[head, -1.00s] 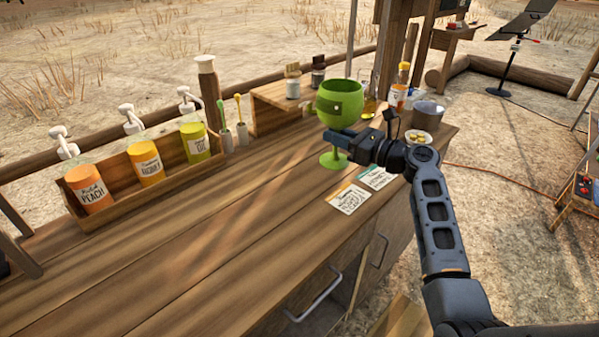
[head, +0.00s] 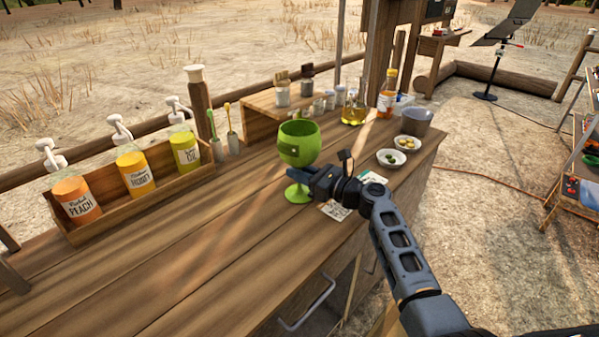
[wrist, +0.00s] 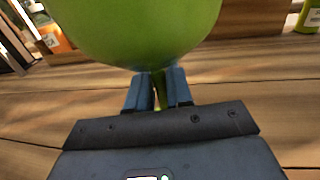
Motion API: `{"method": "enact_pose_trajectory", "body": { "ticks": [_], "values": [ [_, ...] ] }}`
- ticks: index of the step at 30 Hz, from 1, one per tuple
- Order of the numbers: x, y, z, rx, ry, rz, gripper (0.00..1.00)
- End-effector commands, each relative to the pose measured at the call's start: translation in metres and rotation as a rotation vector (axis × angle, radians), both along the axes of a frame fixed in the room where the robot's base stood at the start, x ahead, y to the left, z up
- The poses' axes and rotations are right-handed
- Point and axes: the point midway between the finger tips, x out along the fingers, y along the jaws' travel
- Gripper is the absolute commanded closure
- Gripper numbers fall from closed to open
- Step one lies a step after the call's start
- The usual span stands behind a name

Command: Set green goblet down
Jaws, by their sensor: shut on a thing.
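The green goblet (head: 299,146) is upright over the wooden counter (head: 190,265) in the head view. My gripper (head: 299,174) is shut on its stem, between the bowl and the round foot. The foot is at or very close to the counter top; I cannot tell whether it touches. In the wrist view the goblet's bowl (wrist: 140,30) fills the top middle, and the two fingers of my gripper (wrist: 158,92) close around the stem below it. The foot is hidden in the wrist view.
A wooden box with orange and yellow jars (head: 137,174) stands left. Behind are a small wooden shelf (head: 262,104) and an oil flask (head: 354,110). Right are small white bowls (head: 391,158) and a grey pot (head: 416,122). Cards lie under my arm. The counter's front left is clear.

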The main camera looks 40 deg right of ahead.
Motion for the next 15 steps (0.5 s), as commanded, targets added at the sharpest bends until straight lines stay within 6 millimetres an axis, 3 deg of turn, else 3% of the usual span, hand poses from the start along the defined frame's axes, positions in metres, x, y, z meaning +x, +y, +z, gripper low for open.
{"method": "enact_pose_trajectory", "body": {
  "ticks": [8, 9, 15],
  "values": [
    [0.0001, -0.0003, -0.0035, -0.001, -0.001, 0.0, 1.0],
    [0.0, -0.0003, -0.0024, -0.001, 0.0, 0.0, 0.76],
    [-0.0001, -0.0003, -0.0024, -0.001, 0.0, 0.0, 0.57]
  ]
}}
